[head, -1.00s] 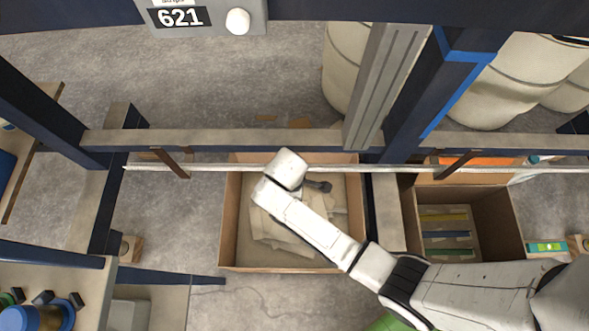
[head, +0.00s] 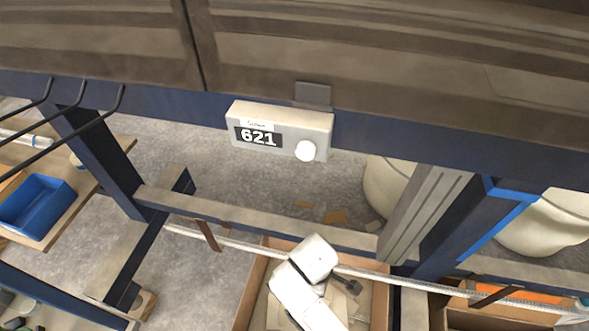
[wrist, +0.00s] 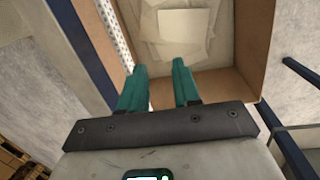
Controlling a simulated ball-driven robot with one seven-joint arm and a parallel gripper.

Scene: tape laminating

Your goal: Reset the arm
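My gripper shows in the wrist view (wrist: 158,88) with two teal fingers held apart and nothing between them. It is above a cardboard box (wrist: 232,85) that has pale flat sheets (wrist: 180,30) inside.
A grey unit labelled 621 (head: 278,130) with a white knob hangs from a dark blue beam. A thin pale rail (head: 235,243) crosses in front of the box. A blue bin (head: 37,205) sits at left. Another cardboard box (head: 470,317) is at lower right.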

